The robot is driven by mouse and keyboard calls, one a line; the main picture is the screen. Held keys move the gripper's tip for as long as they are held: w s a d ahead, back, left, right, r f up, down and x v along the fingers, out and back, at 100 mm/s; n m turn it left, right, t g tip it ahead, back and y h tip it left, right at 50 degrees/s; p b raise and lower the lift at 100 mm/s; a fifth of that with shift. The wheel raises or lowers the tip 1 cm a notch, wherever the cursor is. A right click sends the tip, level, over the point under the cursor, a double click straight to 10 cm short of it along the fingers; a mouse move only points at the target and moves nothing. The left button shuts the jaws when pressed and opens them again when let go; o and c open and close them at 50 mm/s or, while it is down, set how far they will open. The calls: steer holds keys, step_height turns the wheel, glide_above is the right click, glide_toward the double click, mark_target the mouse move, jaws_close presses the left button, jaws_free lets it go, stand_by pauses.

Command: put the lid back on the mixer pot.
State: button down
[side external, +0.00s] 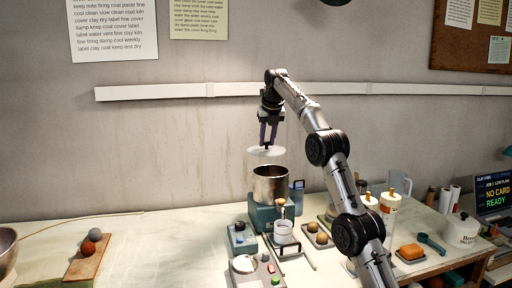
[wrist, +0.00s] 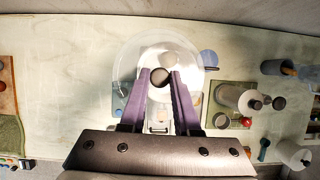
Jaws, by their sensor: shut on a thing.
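The lid (side external: 266,151) is a clear, pale disc with a dark knob. My gripper (side external: 268,143) is shut on the knob and holds the lid level in the air above the mixer pot. The mixer pot (side external: 270,184) is an open metal pot on a blue-green mixer base (side external: 264,216). In the side view a clear gap shows between lid and pot rim. In the wrist view my gripper (wrist: 161,78) has its purple fingers on both sides of the knob, and the transparent lid (wrist: 128,66) spreads around them. The pot is hard to make out through the lid there.
A white cup (side external: 283,232) on a small stand and a blue scale (side external: 241,238) stand in front of the mixer. A wooden board (side external: 88,256) with two balls lies at left. The table between board and mixer is clear.

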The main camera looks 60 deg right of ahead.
mark_target(272, 151)
steer(key=shift+s+d+f, duration=0.5)
steer(key=shift+d, duration=0.3)
steer(key=shift+f, duration=3.05)
steer(key=shift+f, duration=0.15)
steer(key=shift+c, duration=0.4)
jaws_free()
steer(key=shift+r, duration=3.5)
steer(key=shift+c, duration=0.2)
jaws_close()
